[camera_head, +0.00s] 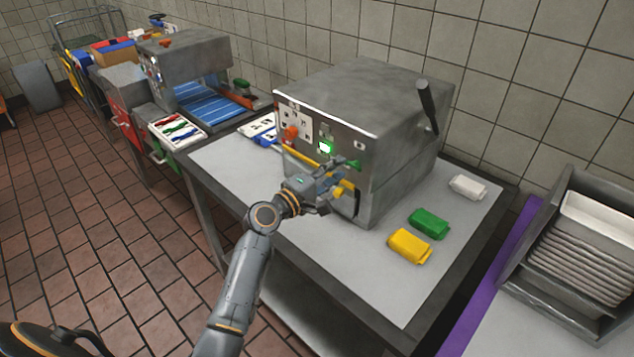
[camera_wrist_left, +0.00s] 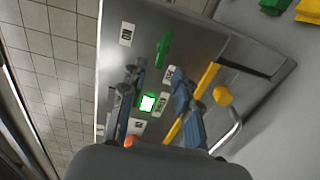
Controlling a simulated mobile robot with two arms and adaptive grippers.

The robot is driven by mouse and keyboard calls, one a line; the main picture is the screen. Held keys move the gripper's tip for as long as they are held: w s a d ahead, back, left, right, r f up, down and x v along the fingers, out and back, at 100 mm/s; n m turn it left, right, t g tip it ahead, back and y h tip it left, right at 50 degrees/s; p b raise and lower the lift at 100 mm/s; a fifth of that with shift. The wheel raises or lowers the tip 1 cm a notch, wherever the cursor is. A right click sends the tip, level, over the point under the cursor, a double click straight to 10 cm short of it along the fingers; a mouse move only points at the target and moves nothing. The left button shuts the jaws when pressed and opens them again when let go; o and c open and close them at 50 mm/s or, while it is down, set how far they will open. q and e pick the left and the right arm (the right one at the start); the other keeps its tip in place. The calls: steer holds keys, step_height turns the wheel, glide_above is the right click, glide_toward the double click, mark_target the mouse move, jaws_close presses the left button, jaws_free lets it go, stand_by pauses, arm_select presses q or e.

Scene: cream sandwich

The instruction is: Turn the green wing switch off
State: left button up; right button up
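The green wing switch (camera_head: 352,163) is on the front panel of the grey metal machine (camera_head: 390,165). In the left wrist view the green wing switch (camera_wrist_left: 164,48) stands long and slightly tilted, just beyond my fingertips. My left gripper (camera_head: 338,188) is in front of the panel. In the left wrist view its two fingers (camera_wrist_left: 157,74) are apart with nothing held between them. A lit green button (camera_wrist_left: 147,103) shows between the fingers, farther back on the panel. I cannot tell whether a fingertip touches the panel. My right gripper is not in view.
A yellow bar (camera_wrist_left: 205,80) and a yellow knob (camera_wrist_left: 223,95) sit beside the right finger. An orange knob (camera_head: 291,132) is on the panel's left. Yellow (camera_head: 409,246), green (camera_head: 428,223) and white (camera_head: 468,187) packs lie on the table (camera_head: 375,290) right of the machine.

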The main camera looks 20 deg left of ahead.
arm_select(q)
steer(key=v, duration=0.9)
steer(key=shift+s, duration=0.1)
